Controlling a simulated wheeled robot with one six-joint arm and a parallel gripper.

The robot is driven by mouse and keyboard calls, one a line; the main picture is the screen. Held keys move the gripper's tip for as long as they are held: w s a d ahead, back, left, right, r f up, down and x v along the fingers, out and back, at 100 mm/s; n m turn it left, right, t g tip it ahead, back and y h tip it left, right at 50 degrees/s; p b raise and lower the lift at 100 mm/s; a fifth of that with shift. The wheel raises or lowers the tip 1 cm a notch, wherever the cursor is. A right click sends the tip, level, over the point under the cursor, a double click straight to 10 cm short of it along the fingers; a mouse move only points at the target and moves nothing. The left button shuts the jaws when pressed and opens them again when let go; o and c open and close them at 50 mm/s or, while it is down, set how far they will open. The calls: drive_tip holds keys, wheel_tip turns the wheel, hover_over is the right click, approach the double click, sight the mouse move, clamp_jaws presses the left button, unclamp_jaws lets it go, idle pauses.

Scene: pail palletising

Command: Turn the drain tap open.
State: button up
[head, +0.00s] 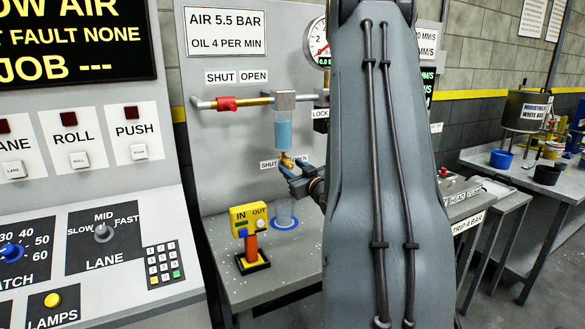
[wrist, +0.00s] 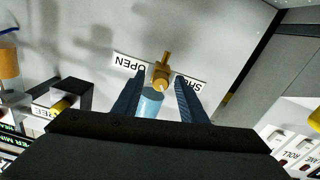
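The brass drain tap (head: 286,159) sits under the clear bowl of blue liquid (head: 284,134) on the wall panel, between small SHUT (head: 268,164) and OPEN labels. My gripper (head: 287,168) is right at the tap, and my arm hides part of this area. In the wrist view, which is upside down, the tap (wrist: 162,68) lies between the two dark fingertips of my gripper (wrist: 159,76). A gap shows between the fingers, and neither clearly touches the tap. The lettering OPEN (wrist: 130,66) is beyond the left finger and SHUT (wrist: 195,84) beyond the right. The tap handle's exact angle is unclear.
A clear cup (head: 284,211) stands in a blue ring on the bench below the tap. A yellow IN/OUT box (head: 248,218) stands on the bench to the left. A red-handled valve (head: 227,103) is on the pipe above. The control console (head: 90,250) is at left.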

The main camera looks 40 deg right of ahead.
clamp_jaws()
drive_tip(key=shift+m, duration=0.3)
drive_tip(key=m+p, duration=0.1)
drive_tip(key=m, duration=0.2)
drive_tip(key=m+p, duration=0.1)
drive_tip(key=m, duration=0.4)
drive_tip(key=m+p, duration=0.1)
drive_tip(key=m, duration=0.3)
drive_tip(key=shift+p, duration=0.4)
drive_tip(key=shift+m+p, duration=0.45)
drive_tip(key=shift+m, duration=1.25)
